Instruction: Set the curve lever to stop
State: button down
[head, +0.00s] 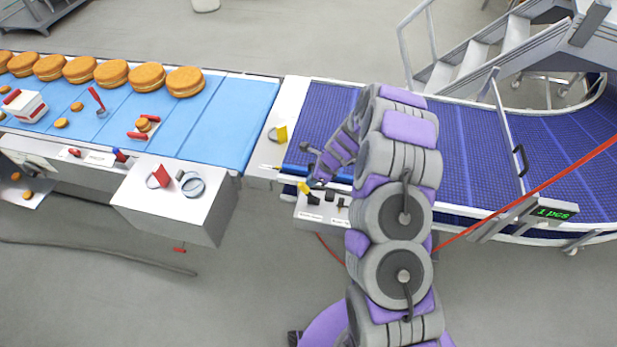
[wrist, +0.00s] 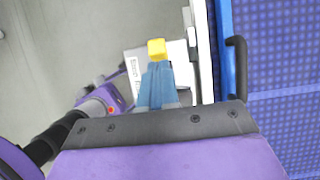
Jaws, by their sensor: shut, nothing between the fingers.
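A small white control box (head: 309,213) sits on the near side of the blue conveyor, and its labels are too small to read. A yellow-ended lever (head: 304,187) stands at this box; I cannot tell from the label whether it is the curve lever. In the wrist view its yellow end (wrist: 156,47) shows just beyond my fingertips. My gripper (head: 314,182) is shut and empty, with its blue fingers together (wrist: 156,68) right at the yellow end. I cannot tell if they touch. The lever's lower part is partly hidden.
Small dark controls (head: 328,197) sit beside the lever. The dark blue belt (head: 465,145) curves away right, with a counter display (head: 553,213) on its rail. A light blue belt (head: 232,115) with filled rounds (head: 185,81) lies left. Another yellow piece (head: 281,133) stands between the belts.

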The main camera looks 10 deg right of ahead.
jog(key=v, duration=1.1)
jog(key=shift+s+d+r, duration=0.15)
jog(key=shift+d+r, duration=0.05)
jog(key=shift+d, duration=0.15)
jog(key=shift+d, duration=0.65)
jog(key=s+a+r+n+g+b, duration=0.1)
jog(key=s+a+r+n+b, duration=0.25)
jog(key=s+n+b, duration=0.35)
jog(key=s+a+r+n+g+b, duration=0.1)
jog(key=s+a+r+n+b, duration=0.25)
jog(key=s, duration=0.65)
jog(key=s+d+n+h+b, duration=0.1)
jog(key=s+n+b, duration=0.1)
jog(key=s+n, duration=0.2)
jog(key=s+d+f+n+g+h+b, duration=0.1)
jog(key=s+n+h+b, duration=0.1)
jog(key=s, duration=0.9)
jog(key=s+d+f+n+h+b, duration=0.1)
jog(key=s+d+n+b, duration=0.1)
jog(key=s+n, duration=0.3)
jog(key=s+b, duration=0.1)
jog(key=s, duration=0.1)
jog(key=shift+s+n+g+h+b, duration=0.3)
jog(key=shift+s+n+b, duration=0.05)
jog(key=shift+s+b, duration=0.05)
